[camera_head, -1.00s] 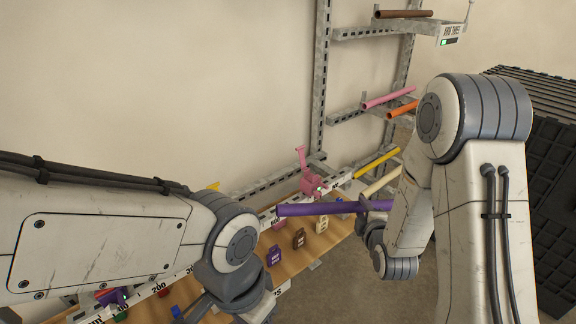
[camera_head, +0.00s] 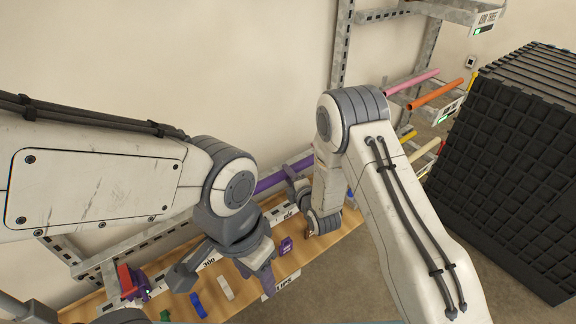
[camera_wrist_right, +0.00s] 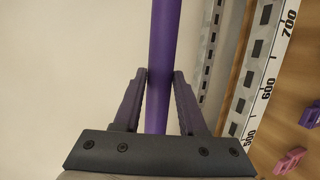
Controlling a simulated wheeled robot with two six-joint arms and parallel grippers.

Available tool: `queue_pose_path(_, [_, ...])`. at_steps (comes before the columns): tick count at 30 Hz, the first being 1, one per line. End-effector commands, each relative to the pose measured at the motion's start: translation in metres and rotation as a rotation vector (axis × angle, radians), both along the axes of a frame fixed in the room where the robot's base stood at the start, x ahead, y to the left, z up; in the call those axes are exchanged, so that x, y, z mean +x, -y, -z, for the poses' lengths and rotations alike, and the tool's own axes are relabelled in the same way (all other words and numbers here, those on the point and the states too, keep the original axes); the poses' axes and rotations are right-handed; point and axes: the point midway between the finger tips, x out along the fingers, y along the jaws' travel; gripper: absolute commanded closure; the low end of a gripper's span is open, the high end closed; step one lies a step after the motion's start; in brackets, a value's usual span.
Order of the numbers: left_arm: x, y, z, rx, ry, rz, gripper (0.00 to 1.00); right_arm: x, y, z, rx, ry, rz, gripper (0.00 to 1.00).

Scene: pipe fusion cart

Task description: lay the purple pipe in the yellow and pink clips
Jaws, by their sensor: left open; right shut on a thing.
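The purple pipe (camera_head: 272,182) is held near the back wall above the bench; its ends are partly hidden by my arms. It also runs up the middle of the right wrist view (camera_wrist_right: 163,55). My right gripper (camera_head: 297,190) is shut on it, with a finger on each side in the right wrist view (camera_wrist_right: 162,82). My left gripper (camera_head: 222,274) is open and empty above the front of the bench, apart from the pipe.
The wooden bench (camera_head: 325,232) carries a white ruler strip (camera_wrist_right: 266,85), a purple tagged block (camera_head: 286,246) and small coloured pieces. A red and purple fixture (camera_head: 130,284) stands at the left. Rack arms hold a pink pipe (camera_head: 412,82) and an orange pipe (camera_head: 436,94). A black crate stack (camera_head: 510,170) stands right.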

Motion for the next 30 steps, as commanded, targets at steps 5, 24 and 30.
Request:
queue_pose_path(5, [0.0, 0.0, 0.002, 0.001, -0.001, 0.0, 0.5, 0.001, -0.002, 0.004, -0.001, 0.005, -0.005, 1.0])
queue_pose_path(24, [0.0, 0.0, 0.027, 0.001, -0.001, -0.004, 0.5, 0.001, -0.002, 0.045, 0.001, 0.005, -0.004, 1.0])
queue_pose_path(30, [0.0, 0.0, 0.041, 0.001, -0.001, -0.006, 0.5, 0.001, -0.002, 0.059, 0.001, 0.005, -0.004, 1.0])
